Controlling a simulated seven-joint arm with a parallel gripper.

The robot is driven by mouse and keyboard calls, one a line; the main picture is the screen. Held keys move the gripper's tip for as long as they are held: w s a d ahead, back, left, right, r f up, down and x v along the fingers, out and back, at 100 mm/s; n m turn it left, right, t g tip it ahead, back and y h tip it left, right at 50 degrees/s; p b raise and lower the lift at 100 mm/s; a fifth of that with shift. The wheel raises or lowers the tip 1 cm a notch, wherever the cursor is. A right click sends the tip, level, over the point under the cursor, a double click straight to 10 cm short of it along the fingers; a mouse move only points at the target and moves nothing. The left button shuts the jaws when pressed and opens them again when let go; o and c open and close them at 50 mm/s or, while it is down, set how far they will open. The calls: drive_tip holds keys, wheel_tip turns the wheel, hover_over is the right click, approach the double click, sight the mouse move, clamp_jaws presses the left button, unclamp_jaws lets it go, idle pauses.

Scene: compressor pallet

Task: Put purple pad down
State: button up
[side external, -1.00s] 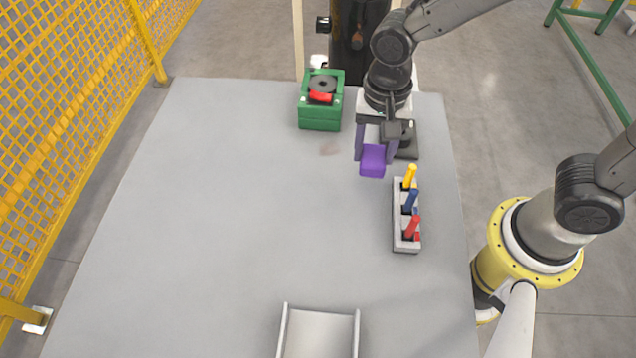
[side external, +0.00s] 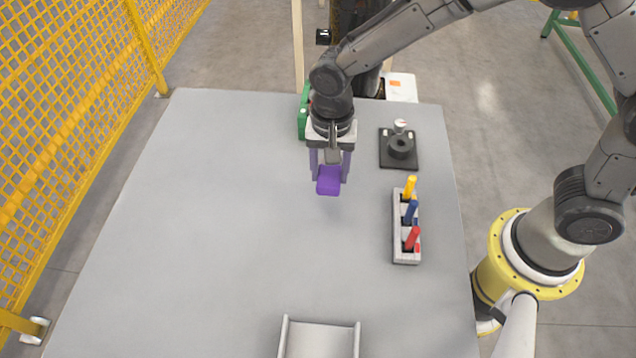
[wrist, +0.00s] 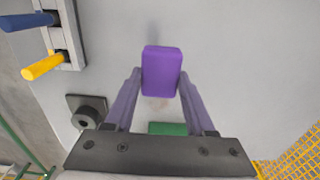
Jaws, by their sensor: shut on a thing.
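The purple pad (side external: 328,181) is a small rounded block held between the fingertips of my gripper (side external: 329,170). In the wrist view the purple pad (wrist: 162,71) sits between the two purple-grey fingers of my gripper (wrist: 160,85), which are shut on it. It appears to be held above the grey table (side external: 220,240), with bare tabletop beneath and around it. The exact height is hard to tell.
A green box (side external: 302,112) is mostly hidden behind my arm. A black fixture with a round part (side external: 400,148) stands at the back right. A rack (side external: 407,252) with yellow, blue and red handled tools is at the right. A grey tray (side external: 320,340) is at the front. The left table is clear.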

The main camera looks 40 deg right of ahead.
sight(319, 175)
drive_tip(key=w+f, duration=0.1)
drive_tip(key=w+a+f, duration=0.1)
drive_tip(key=shift+f, duration=0.3)
drive_tip(key=shift+a+f, duration=0.1)
drive_tip(key=shift+f, duration=1.55)
drive_tip(key=shift+f, duration=0.2)
drive_tip(key=o, duration=1.2)
drive_tip(key=shift+r, duration=0.15)
